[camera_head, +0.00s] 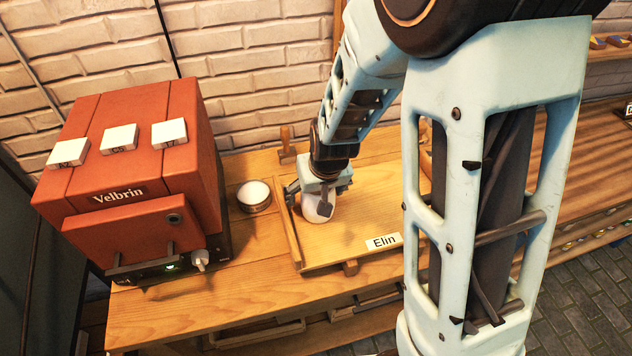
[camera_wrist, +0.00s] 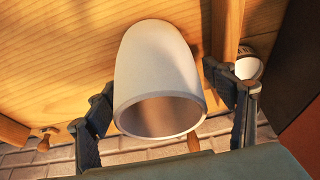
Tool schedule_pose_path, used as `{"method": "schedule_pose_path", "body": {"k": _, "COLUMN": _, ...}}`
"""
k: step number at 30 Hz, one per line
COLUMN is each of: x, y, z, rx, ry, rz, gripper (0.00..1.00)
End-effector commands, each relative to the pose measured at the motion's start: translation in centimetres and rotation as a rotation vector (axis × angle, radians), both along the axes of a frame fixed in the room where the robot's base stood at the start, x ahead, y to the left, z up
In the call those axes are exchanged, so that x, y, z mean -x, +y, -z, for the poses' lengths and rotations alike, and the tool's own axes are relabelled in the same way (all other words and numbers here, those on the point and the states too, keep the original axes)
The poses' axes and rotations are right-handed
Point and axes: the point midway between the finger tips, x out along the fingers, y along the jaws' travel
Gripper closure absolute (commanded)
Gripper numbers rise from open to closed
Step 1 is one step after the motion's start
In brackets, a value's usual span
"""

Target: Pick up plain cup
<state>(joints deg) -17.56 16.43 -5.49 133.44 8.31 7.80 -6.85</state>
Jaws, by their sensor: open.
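The plain cup (camera_wrist: 157,70) is pale and undecorated. In the wrist view it sits between the two fingers of my gripper (camera_wrist: 168,118), its open rim toward the camera. A narrow gap shows at the right finger; the left finger is close to the rim, and I cannot tell whether it touches. In the head view my gripper (camera_head: 318,198) is lowered over the cup (camera_head: 313,211), which stands on a wooden tray (camera_head: 352,247) labelled "Elin". The gripper hides much of the cup there. The gripper is open around the cup.
A red "Velbrin" kiln (camera_head: 120,215) with several white tiles on top stands on the left. A small round white-topped container (camera_head: 254,196) sits between kiln and tray. The tray has a raised wooden left edge (camera_head: 288,232). A brick wall (camera_head: 245,62) is behind. The front bench (camera_head: 190,307) is clear.

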Motion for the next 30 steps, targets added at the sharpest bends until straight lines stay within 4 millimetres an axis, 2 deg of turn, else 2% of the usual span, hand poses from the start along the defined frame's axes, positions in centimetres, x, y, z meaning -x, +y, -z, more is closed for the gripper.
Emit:
{"method": "schedule_pose_path", "body": {"k": 4, "x": -0.34, "y": 0.05, "z": 0.95, "rx": 0.001, "ry": 0.001, "rz": -0.001, "gripper": 0.24}}
{"method": "schedule_pose_path", "body": {"k": 12, "x": -0.4, "y": 0.09, "z": 1.04, "rx": 0.0, "ry": -0.001, "rz": -0.001, "gripper": 0.24}}
{"method": "schedule_pose_path", "body": {"k": 26, "x": -0.39, "y": 0.09, "z": 1.02, "rx": 0.0, "ry": -0.001, "rz": -0.001, "gripper": 0.75}}
{"method": "schedule_pose_path", "body": {"k": 30, "x": -0.44, "y": 0.11, "z": 0.97, "rx": 0.0, "ry": -0.002, "rz": -0.001, "gripper": 0.77}}
